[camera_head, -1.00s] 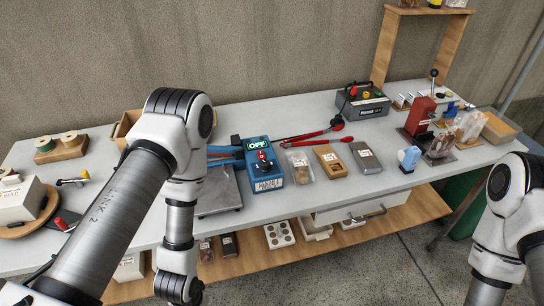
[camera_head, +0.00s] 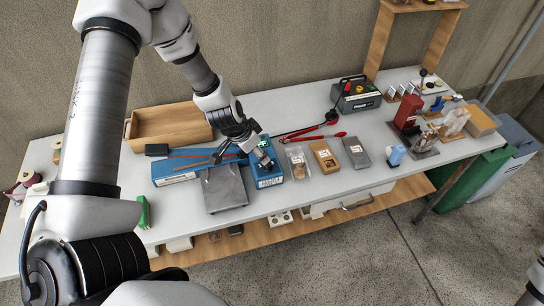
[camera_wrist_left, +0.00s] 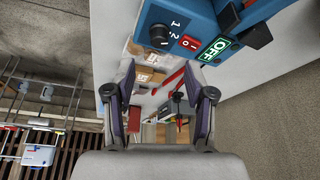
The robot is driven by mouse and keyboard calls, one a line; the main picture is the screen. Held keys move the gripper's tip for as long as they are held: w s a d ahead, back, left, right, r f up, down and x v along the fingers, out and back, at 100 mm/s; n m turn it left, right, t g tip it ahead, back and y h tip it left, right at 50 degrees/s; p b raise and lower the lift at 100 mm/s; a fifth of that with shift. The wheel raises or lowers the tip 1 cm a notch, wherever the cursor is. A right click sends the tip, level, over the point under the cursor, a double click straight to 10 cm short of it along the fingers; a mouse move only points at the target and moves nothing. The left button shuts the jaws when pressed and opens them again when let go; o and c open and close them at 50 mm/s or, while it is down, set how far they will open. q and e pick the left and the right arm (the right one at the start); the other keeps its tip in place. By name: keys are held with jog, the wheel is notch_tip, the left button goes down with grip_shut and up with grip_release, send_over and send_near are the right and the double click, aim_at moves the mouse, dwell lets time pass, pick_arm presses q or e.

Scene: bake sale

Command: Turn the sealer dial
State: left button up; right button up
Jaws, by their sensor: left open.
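The blue sealer control box (camera_head: 269,180) stands near the table's front edge, joined to a long blue sealer bar (camera_head: 178,175). In the head view the gripper partly covers the box front. My right gripper is not seen.
A grey plate (camera_head: 224,190) lies left of the box. Packaged goods (camera_head: 324,155) and red-handled pliers (camera_head: 318,138) lie to the right. A wooden tray (camera_head: 168,127) stands behind. A dark grey machine (camera_head: 358,97) and a red press (camera_head: 408,113) stand further right.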

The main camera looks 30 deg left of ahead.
aim_at(268, 166)
pick_arm(q)
jog(key=b+x, duration=0.7)
jog(key=x, duration=0.1)
jog(key=shift+r, duration=0.1)
jog(key=shift+s, duration=0.1)
